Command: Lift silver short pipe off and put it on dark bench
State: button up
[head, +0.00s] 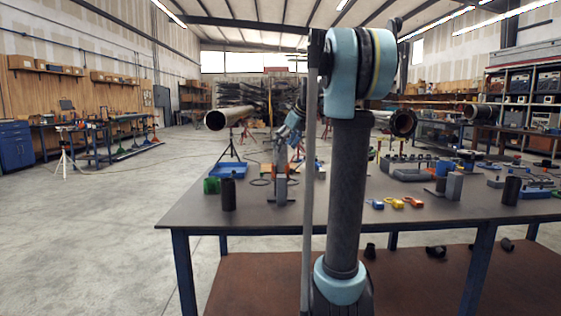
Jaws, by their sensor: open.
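A silver pipe (229,116) with an open end shows left of my arm, past the table, above a black tripod (231,149). Another pipe end (480,111) shows at right, and a dark ringed end (402,122) shows just right of my arm. I cannot tell which is the short pipe. The dark-topped bench (250,212) stands in front of me on blue legs. My gripper (281,181) appears small over the bench, left of my upright arm link; it is open, with nothing visible in it. My arm hides the middle of the scene.
On the bench stand a dark cylinder (228,194), a blue tray (228,170), a green block (211,185), yellow and orange pieces (403,202) and another dark cylinder (511,190). The bench's front left top is clear. Dark fittings (436,252) lie on the lower shelf. Floor at left is open.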

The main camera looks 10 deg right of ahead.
aim_at(281, 151)
jog(key=x, duration=0.4)
jog(key=shift+a+f, duration=0.1)
jog(key=shift+a, duration=0.1)
jog(key=c, duration=1.4)
jog(key=shift+c, duration=0.2)
notch_tip(281, 151, up, 10)
jog(key=shift+r, duration=0.1)
jog(key=shift+r, duration=2.45)
